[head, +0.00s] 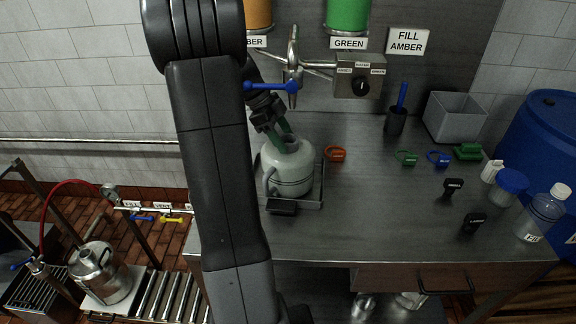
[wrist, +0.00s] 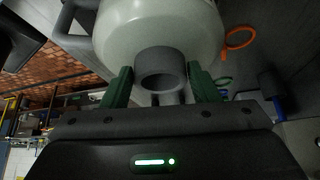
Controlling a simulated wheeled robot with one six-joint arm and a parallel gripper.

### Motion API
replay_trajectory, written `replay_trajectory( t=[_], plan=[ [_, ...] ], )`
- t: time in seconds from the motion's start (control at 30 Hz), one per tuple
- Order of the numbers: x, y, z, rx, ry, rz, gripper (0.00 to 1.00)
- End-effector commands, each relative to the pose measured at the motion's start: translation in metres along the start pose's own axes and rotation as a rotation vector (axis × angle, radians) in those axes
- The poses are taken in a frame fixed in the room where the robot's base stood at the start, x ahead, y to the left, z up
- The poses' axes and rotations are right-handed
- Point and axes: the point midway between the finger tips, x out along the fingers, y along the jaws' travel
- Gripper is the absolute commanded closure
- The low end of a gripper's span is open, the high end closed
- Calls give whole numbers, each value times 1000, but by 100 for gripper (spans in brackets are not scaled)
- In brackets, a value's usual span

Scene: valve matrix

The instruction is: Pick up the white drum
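The white drum (head: 288,172) is a rounded pale vessel with a grey neck, dark bands and a side handle. It stands upright on a small dark tray (head: 310,200) on the steel bench, below the tap. In the wrist view the drum (wrist: 158,25) fills the top, its grey neck (wrist: 161,68) towards me. My gripper (head: 283,135) is at the drum's neck from above. Its green fingers also show in the wrist view (wrist: 160,88), spread on either side of the neck. Little or no gap shows there, and I see no clear grip.
The tap with a blue lever (head: 272,86) hangs close above the drum. An orange ring tag (head: 335,154) lies right of the tray. Green and blue tags, a grey bin (head: 453,117) and bottles stand further right. The bench's middle front is clear.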

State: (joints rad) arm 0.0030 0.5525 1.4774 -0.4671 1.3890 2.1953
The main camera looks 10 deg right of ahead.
Motion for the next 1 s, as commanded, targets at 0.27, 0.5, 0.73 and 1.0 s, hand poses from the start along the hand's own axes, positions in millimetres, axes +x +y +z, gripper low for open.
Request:
replay_trajectory(
  t=[0.27, 0.5, 0.73, 1.0],
  plan=[
    [-2, -1, -1, 1, 1, -4, 100],
    [-4, -1, -2, 1, 1, -4, 100],
    [-16, -1, -9, 3, 0, -5, 100],
    [-28, -1, -8, -2, 36, -2, 100]
  ],
)
